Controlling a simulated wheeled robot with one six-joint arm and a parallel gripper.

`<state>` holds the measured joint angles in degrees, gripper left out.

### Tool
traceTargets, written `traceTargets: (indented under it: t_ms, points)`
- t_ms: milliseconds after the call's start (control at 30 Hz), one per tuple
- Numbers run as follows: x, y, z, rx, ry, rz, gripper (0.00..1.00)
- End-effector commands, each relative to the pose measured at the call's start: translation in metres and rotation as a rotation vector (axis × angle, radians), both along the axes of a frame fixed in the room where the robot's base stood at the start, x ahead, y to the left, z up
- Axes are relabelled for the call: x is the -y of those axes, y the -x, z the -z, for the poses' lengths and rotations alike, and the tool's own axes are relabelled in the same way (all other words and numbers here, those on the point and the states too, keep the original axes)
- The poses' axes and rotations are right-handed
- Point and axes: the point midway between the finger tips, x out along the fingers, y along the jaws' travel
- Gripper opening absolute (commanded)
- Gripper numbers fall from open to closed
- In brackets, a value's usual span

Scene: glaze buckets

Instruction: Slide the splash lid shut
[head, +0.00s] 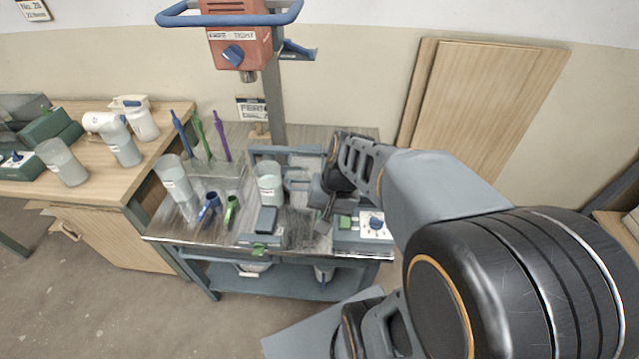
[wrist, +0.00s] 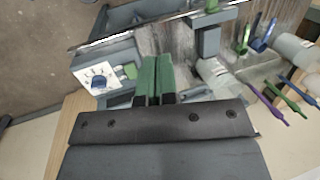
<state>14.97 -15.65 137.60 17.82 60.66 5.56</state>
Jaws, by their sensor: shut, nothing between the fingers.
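My gripper (head: 327,218) points down over the right part of the work table. Its green fingers show in the wrist view (wrist: 157,75), side by side and shut with nothing between them. A pale bucket (head: 270,186) stands upright left of my gripper. Grey-blue framework (head: 297,180) lies right of the bucket, behind my fingers; part of it shows in the wrist view (wrist: 193,94). The splash lid may be part of this framework, but I cannot pick it out or tell how far it is open. My gripper and arm hide some of it.
A control box with a blue dial (head: 376,223) stands right of my gripper. A grey block (head: 267,219) with green at its base is at the front. An orange mixer head (head: 240,40) hangs above. Cups and coloured tools (head: 199,134) crowd the left side.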

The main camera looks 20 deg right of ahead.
Motion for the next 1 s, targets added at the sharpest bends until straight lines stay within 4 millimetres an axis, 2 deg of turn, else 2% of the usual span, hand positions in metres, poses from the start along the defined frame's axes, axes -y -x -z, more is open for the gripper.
traceTargets:
  t_ms: [100, 167, 300, 500, 633, 800, 1000]
  points:
    - [0.022, -0.014, 0.021, -0.189, -0.259, 0.333, 0.0]
    - [0.034, -0.023, 0.029, -0.264, -0.396, 0.488, 0.0]
    - [0.071, -0.043, 0.046, -0.387, -0.709, 0.814, 0.0]
    - [0.13, -0.056, 0.066, -0.46, -1.081, 1.139, 0.0]
    - [0.158, -0.056, 0.076, -0.468, -1.236, 1.254, 0.0]
    - [0.171, -0.059, 0.082, -0.466, -1.327, 1.317, 0.0]
    - [0.151, -0.077, 0.087, -0.469, -1.338, 1.322, 0.0]
